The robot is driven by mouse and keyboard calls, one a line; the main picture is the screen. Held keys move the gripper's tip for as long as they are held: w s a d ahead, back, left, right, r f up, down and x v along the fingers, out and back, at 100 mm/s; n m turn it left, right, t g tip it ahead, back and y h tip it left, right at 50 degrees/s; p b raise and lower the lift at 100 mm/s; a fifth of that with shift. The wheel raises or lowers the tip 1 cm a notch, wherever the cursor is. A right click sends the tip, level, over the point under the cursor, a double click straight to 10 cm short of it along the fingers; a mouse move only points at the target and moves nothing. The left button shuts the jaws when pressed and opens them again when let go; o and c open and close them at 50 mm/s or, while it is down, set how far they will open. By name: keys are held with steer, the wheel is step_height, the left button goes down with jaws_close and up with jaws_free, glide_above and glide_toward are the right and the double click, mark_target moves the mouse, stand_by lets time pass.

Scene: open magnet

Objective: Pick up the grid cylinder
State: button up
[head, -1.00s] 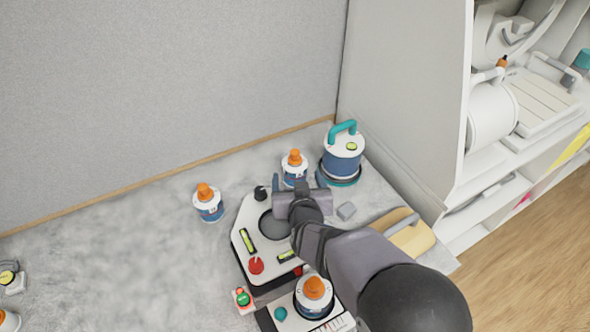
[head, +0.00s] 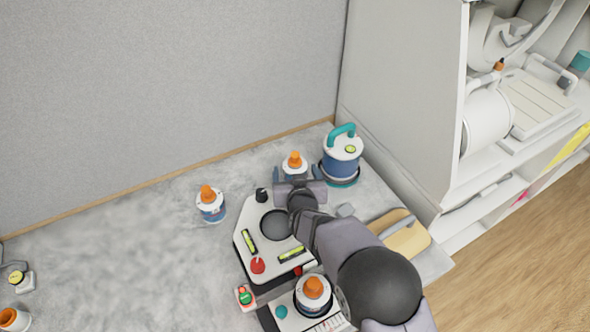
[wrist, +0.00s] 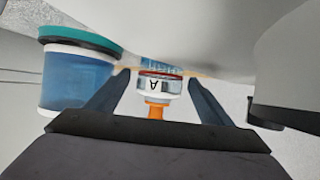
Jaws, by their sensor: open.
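A small white and blue cylinder with an orange top (head: 295,163) stands at the back of the grey surface. In the wrist view the cylinder (wrist: 154,87) shows a letter A and a blue patterned band, and appears upside down. My gripper (wrist: 157,78) is open, with one finger on either side of this cylinder and visible gaps between. In the head view my gripper (head: 296,176) partly covers the cylinder's lower part. Similar orange-topped cylinders stand at the left (head: 210,204) and at the front (head: 313,295). I cannot tell from the markings which is the grid cylinder.
A blue canister with a teal handle (head: 342,155) stands close on the right; it fills the left of the wrist view (wrist: 75,80). A white control panel (head: 250,223) lies below my gripper. A yellow block with a grey handle (head: 408,238) lies right. The left surface is mostly clear.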

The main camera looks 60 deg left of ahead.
steer(key=c, duration=1.3)
steer(key=shift+a, duration=0.15)
step_height(320, 180, up, 10)
steer(key=shift+r+b, duration=0.1)
steer(key=shift+b, duration=0.45)
